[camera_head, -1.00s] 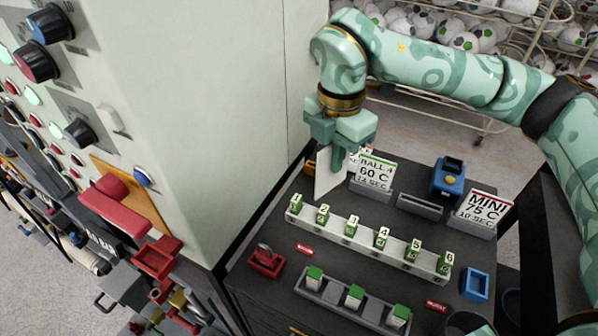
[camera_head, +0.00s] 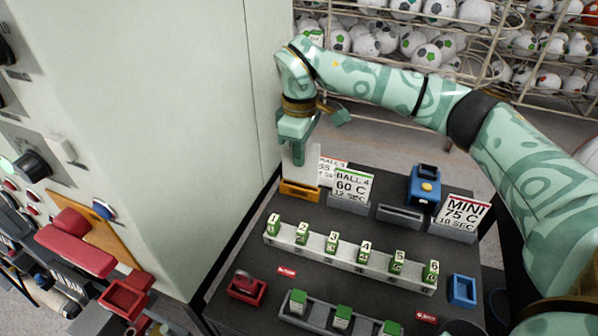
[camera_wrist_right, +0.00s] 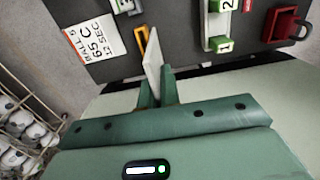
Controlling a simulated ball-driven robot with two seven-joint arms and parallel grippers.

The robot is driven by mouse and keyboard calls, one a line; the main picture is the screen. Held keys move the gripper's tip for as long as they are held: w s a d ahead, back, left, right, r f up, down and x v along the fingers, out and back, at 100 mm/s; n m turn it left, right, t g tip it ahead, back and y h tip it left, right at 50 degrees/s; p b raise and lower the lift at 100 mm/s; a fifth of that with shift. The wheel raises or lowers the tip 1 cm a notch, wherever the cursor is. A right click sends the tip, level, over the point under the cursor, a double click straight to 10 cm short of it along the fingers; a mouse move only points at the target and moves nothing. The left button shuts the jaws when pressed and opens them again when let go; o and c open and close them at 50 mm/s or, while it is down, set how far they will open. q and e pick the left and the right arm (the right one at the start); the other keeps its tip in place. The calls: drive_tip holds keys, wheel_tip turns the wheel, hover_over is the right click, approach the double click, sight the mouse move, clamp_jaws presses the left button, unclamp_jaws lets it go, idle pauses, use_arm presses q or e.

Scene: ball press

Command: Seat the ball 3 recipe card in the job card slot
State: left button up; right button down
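My right gripper (camera_head: 297,138) is shut on a white card (camera_head: 299,172), whose blank face shows in the head view. The card hangs down from the fingers, roughly upright. Its lower edge overlaps the orange slot (camera_head: 299,193) at the table's back left; I cannot tell whether it is inside. In the right wrist view the card (camera_wrist_right: 153,57) is nearly edge-on between the fingers (camera_wrist_right: 158,90), beside the orange slot (camera_wrist_right: 142,43). Its printing is hidden, so I cannot read which recipe it is. My left gripper is not in view.
The BALL 4 card (camera_head: 351,187) stands right of the slot, with another card (camera_head: 328,168) partly behind it. An empty grey holder (camera_head: 399,215) and the MINI card (camera_head: 461,213) are farther right. A numbered rack (camera_head: 350,258) lies in front. The pale machine wall (camera_head: 205,110) is close on the left.

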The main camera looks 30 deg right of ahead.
drive_tip(key=w+f, duration=0.1)
drive_tip(key=f, duration=0.1)
drive_tip(key=w+d+f+b, duration=0.1)
drive_tip(key=f, duration=0.1)
drive_tip(key=f+b, duration=0.1)
drive_tip(key=f, duration=0.2)
drive_tip(key=shift+w+d+f, duration=0.1)
drive_tip(key=shift+w+d, duration=0.1)
drive_tip(key=shift+w, duration=0.2)
drive_tip(key=c, duration=1.6)
unclamp_jaws()
wheel_tip(320, 180, up, 12)
drive_tip(key=p, duration=0.3)
drive_tip(key=shift+r, duration=0.2)
